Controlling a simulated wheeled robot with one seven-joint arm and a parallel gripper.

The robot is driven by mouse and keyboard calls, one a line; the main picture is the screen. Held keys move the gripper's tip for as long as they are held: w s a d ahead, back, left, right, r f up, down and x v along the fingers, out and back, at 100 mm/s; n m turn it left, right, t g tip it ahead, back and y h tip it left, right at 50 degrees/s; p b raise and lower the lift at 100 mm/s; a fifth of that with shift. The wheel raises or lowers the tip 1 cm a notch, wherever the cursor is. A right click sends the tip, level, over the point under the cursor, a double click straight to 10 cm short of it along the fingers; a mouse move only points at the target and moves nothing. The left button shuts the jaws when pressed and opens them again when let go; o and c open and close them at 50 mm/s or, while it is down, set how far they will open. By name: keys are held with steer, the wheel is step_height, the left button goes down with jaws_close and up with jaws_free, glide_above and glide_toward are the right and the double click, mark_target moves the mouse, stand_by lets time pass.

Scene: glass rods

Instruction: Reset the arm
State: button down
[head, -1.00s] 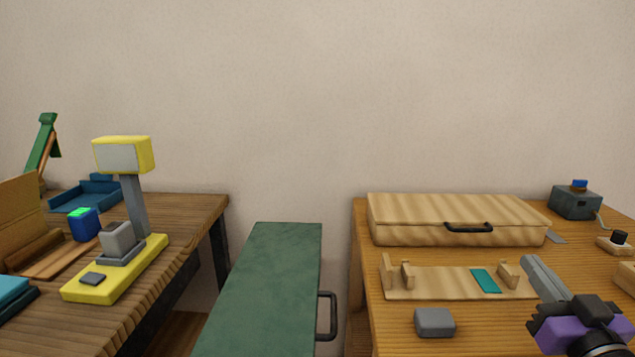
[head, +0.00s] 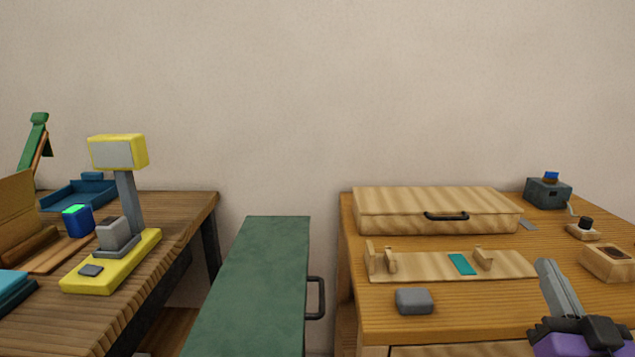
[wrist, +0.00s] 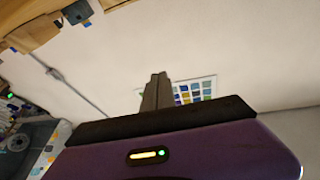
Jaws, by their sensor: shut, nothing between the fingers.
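My gripper (head: 557,286) shows at the lower right of the head view, over the right wooden table (head: 485,318). Its grey fingers are shut together with nothing between them and point up and to the left. In the wrist view the closed fingers (wrist: 157,90) stand above my purple gripper body, in front of a pale wall. A panel of coloured squares shows behind the fingers there.
On the right table are a wooden case (head: 435,208), a wooden stand (head: 410,265), a grey block (head: 414,301) and a wooden box (head: 608,262). A green cabinet (head: 255,285) stands between the tables. The left table holds a yellow device (head: 115,265).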

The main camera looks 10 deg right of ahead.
steer(key=s+a+f+n+g+y, duration=0.2)
steer(key=s+a+f+y, duration=0.1)
steer(key=s+a+f, duration=0.6)
steer(key=s+a+f+n+g+y, duration=0.2)
steer(key=s+a+f, duration=0.35)
steer(key=s, duration=0.65)
steer(key=s+a+f+n+g+y, duration=0.1)
steer(key=s+a+f+g+y, duration=0.15)
steer(key=s+a+f, duration=0.6)
step_height(320, 180, up, 15)
steer(key=s+d+p, duration=0.1)
steer(key=p, duration=1.4)
steer(key=shift+s+d+t, duration=0.15)
steer(key=shift+d+t, duration=0.2)
steer(key=shift+t, duration=0.1)
